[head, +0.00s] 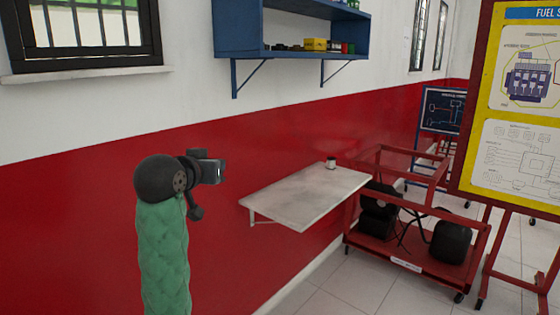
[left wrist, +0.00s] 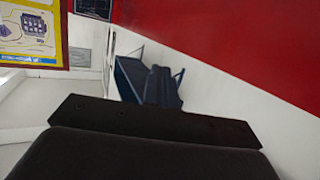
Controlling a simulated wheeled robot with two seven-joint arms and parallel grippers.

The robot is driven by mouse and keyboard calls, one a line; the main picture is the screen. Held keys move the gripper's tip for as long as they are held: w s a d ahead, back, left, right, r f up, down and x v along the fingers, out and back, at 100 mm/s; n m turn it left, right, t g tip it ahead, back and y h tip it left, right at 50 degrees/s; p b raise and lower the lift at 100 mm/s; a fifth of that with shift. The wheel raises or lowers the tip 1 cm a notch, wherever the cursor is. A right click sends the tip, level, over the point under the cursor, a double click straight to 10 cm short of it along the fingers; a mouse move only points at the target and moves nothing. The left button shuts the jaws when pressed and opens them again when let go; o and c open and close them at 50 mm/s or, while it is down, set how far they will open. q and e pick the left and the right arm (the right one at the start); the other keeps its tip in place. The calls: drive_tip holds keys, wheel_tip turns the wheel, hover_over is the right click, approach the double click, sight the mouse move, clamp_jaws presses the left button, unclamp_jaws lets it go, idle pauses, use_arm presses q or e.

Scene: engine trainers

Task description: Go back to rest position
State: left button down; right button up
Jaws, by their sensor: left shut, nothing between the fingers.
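My left gripper (head: 213,170) is raised in the left half of the head view, at the top of the green-sleeved arm (head: 163,250). It is shut and holds nothing. It is in front of the red lower wall, to the left of the wall table. In the left wrist view a dark part of my gripper (left wrist: 150,125) fills the lower middle. My right gripper is not in view.
A blue shelf (head: 238,45) hangs above. Floor shows at lower right.

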use_arm(q)
drive_tip(key=s+f+g+y, duration=0.15)
drive_tip(key=s+f, duration=0.35)
drive_tip(key=f, duration=0.7)
drive_tip(key=s+f+g, duration=0.3)
drive_tip(key=s+f, duration=0.3)
drive_tip(key=f, duration=0.6)
drive_tip(key=s+f+g+y, duration=0.15)
drive_tip(key=s+f, duration=0.35)
drive_tip(key=f, duration=0.6)
drive_tip(key=s+f+g, duration=0.6)
drive_tip(key=s+f, duration=1.6)
drive_tip(key=s, duration=0.5)
drive_tip(key=shift+s+d+f+n+g, duration=0.15)
drive_tip(key=shift+d+f+n+g, duration=0.2)
drive_tip(key=shift+n+g, duration=0.05)
